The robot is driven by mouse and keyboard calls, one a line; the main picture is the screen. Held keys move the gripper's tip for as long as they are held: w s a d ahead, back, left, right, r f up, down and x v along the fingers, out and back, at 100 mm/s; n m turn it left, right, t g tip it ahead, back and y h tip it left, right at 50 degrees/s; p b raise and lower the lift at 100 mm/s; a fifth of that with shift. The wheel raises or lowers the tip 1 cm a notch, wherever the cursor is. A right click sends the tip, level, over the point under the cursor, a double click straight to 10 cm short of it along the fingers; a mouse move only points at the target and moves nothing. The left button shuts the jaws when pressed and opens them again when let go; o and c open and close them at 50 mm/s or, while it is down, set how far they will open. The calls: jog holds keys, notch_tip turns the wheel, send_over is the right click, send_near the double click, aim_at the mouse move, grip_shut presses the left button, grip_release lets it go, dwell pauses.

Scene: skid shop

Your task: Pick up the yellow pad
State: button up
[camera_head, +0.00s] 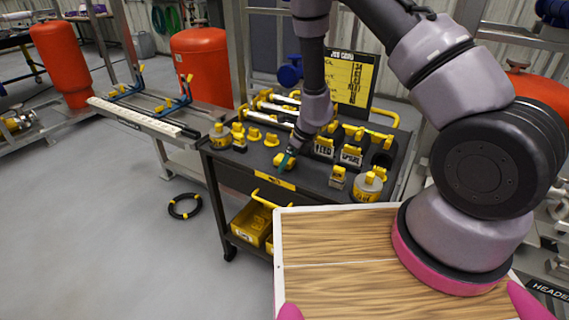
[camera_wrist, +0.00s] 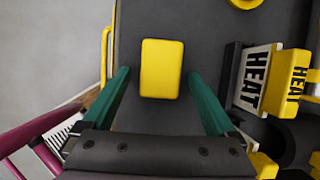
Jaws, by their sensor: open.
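The yellow pad (camera_wrist: 162,68) is a small rounded block lying on the dark top of the cart (camera_wrist: 140,22) in the wrist view. My gripper (camera_wrist: 158,73) is open, with one green finger on each side of the pad. Gaps show between the pad and both fingers, so it is not held. In the head view my gripper (camera_head: 288,157) is low over the cart's front part. A bit of yellow, apparently the pad (camera_head: 279,160), shows beside its fingers, partly hidden.
A block labelled HEAT (camera_wrist: 257,78) stands right of the gripper in the wrist view. Several yellow tools crowd the cart, with a yellow-and-black board (camera_head: 350,78) behind. A yellow rail (camera_wrist: 105,65) runs along one edge.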

jog(key=shift+f, duration=0.15)
jog(key=shift+c, duration=0.3)
grip_shut()
notch_tip(320, 180, up, 10)
jog(key=shift+r, duration=0.1)
dwell(0.3)
